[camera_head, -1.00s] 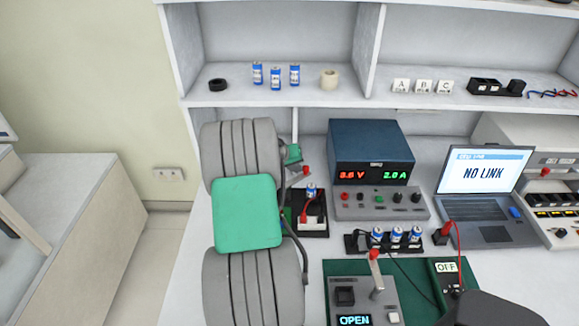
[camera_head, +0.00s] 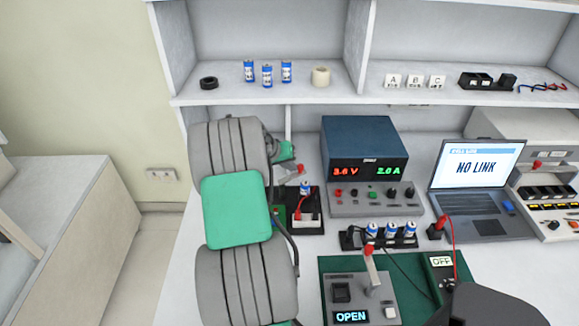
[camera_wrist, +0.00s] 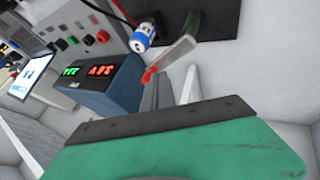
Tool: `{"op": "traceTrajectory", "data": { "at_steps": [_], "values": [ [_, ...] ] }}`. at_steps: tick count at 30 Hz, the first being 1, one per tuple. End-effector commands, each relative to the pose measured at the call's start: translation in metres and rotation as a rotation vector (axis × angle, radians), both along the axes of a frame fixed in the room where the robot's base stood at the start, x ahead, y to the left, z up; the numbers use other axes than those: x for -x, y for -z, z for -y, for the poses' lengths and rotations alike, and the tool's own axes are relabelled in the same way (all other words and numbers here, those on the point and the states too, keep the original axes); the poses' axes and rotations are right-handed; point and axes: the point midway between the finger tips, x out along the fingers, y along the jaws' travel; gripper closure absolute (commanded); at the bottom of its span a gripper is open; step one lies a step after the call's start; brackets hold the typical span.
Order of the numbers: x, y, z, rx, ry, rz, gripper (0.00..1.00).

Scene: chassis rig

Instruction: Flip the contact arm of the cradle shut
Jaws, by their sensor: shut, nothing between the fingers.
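The cradle (camera_head: 309,222) is a black base with a blue-and-white cell (camera_head: 305,188) standing in it and a red lead. In the wrist view, the contact arm (camera_wrist: 173,57) slants from the black plate past the cell (camera_wrist: 143,38), red tip toward my gripper. My gripper (camera_wrist: 168,90) is shut and empty, with its fingers close to the red tip. I cannot tell whether they touch. In the head view, my arm partly hides the gripper and the cradle's left side.
A blue power supply (camera_head: 364,145) stands right behind the cradle. A black holder (camera_head: 380,238) with cells stands to the right. A grey tester (camera_head: 360,290) reading OPEN, with its own red-knobbed lever, is at the front. A laptop (camera_head: 475,178) shows NO LINK.

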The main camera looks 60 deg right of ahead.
Motion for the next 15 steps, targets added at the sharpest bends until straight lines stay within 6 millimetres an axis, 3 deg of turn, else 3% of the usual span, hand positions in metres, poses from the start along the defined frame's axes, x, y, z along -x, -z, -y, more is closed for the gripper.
{"op": "traceTrajectory", "data": {
  "at_steps": [15],
  "values": [
    [0.011, 0.0, -0.007, -0.001, 0.365, 0.0, 1.0]
  ]
}}
